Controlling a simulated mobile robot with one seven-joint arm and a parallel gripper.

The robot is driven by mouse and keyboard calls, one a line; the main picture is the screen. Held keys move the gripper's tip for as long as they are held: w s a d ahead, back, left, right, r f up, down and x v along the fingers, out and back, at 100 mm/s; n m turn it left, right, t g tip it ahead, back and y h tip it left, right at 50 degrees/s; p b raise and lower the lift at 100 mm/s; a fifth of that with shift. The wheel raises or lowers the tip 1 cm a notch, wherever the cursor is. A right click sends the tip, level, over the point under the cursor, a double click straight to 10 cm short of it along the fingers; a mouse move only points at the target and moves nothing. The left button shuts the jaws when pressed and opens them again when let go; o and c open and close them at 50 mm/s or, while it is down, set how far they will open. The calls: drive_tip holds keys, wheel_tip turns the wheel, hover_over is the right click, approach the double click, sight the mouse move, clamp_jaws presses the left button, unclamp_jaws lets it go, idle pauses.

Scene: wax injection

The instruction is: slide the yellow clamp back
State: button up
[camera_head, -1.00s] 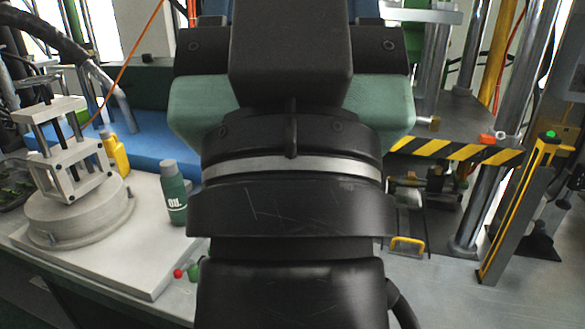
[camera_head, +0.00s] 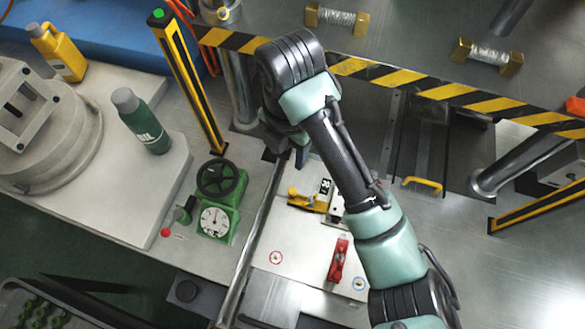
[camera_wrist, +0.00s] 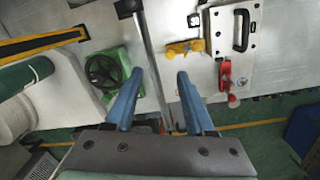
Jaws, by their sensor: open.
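The yellow clamp (camera_head: 305,200) lies on a pale metal plate (camera_head: 290,240) in the head view, left of my forearm. A red clamp (camera_head: 339,260) sits nearer on the same plate, and right of the yellow one in the wrist view (camera_wrist: 225,76). My gripper (camera_wrist: 160,73) is open and empty, its two blue fingers apart above a metal rail. It is clear of the yellow clamp. In the head view my arm hides most of the gripper.
A green gauge unit with a black handwheel (camera_head: 219,180) stands left of the plate. A metal rail (camera_head: 262,240) runs between them. A green oil bottle (camera_head: 142,122) is farther left. A yellow-black striped bar (camera_head: 390,76) crosses behind.

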sight(292, 190)
drive_tip(key=shift+n+g, duration=0.3)
drive_tip(key=shift+g, duration=0.1)
drive_tip(key=f, duration=0.4)
drive_tip(key=s+f, duration=0.1)
drive_tip(key=f, duration=0.4)
drive_tip(key=f+b, duration=0.1)
drive_tip(key=f, duration=0.3)
drive_tip(key=shift+s+d+f, duration=0.25)
drive_tip(key=shift+s+d, duration=0.05)
drive_tip(key=shift+d, duration=0.1)
clamp_jaws()
drive_tip(key=shift+r, duration=0.1)
idle(0.3)
